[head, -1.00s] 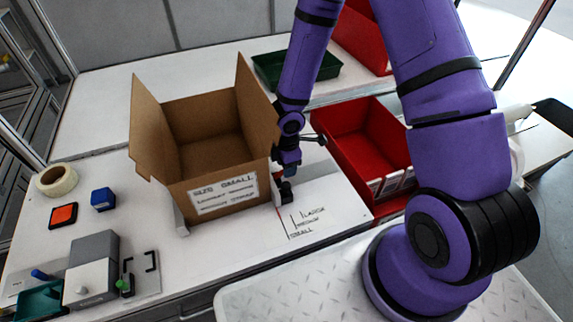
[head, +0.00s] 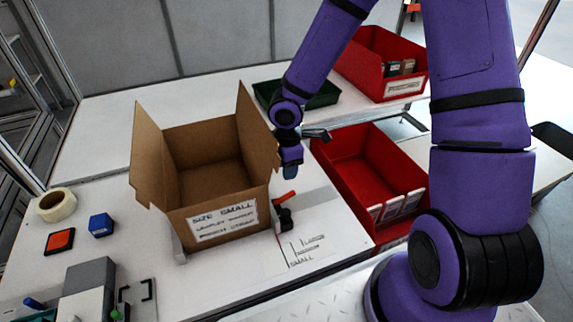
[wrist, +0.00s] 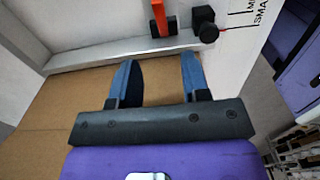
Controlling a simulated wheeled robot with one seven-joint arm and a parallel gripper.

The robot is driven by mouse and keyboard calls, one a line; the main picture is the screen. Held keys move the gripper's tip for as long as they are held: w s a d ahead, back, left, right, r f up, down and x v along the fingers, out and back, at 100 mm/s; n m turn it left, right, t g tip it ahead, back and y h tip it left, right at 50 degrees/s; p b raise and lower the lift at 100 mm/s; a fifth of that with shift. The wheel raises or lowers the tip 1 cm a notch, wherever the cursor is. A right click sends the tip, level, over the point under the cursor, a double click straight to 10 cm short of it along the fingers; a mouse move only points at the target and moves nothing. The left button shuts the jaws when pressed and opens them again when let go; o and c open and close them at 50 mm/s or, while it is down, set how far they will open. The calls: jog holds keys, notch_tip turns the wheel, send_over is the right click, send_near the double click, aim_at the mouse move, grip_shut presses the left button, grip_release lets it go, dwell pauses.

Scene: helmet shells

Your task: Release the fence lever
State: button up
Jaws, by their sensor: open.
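The fence lever (head: 286,197) has an orange handle and black mount just right of the carton. It also shows at the top of the wrist view (wrist: 160,18), beside a black knob (wrist: 208,32). The metal fence rail (wrist: 120,54) runs across the wrist view, between the lever and my fingers. My gripper (head: 290,174) is above and slightly behind the lever, beside the carton's right side. In the wrist view its two blue fingers (wrist: 158,72) are apart with nothing between them, and the lever is beyond their tips.
The open cardboard carton (head: 215,222) labelled SIZE SMALL stands close left of my gripper. A red bin (head: 340,180) is close on the right. Size marks (head: 303,247) are on the white table in front of the lever. A green tray (head: 320,97) lies behind.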

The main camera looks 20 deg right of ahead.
jog(key=shift+r, duration=0.2)
jog(key=y, duration=0.4)
send_near(290, 193)
jog(key=x, duration=1)
jog(key=shift+d, duration=0.1)
dwell(0.5)
grip_shut()
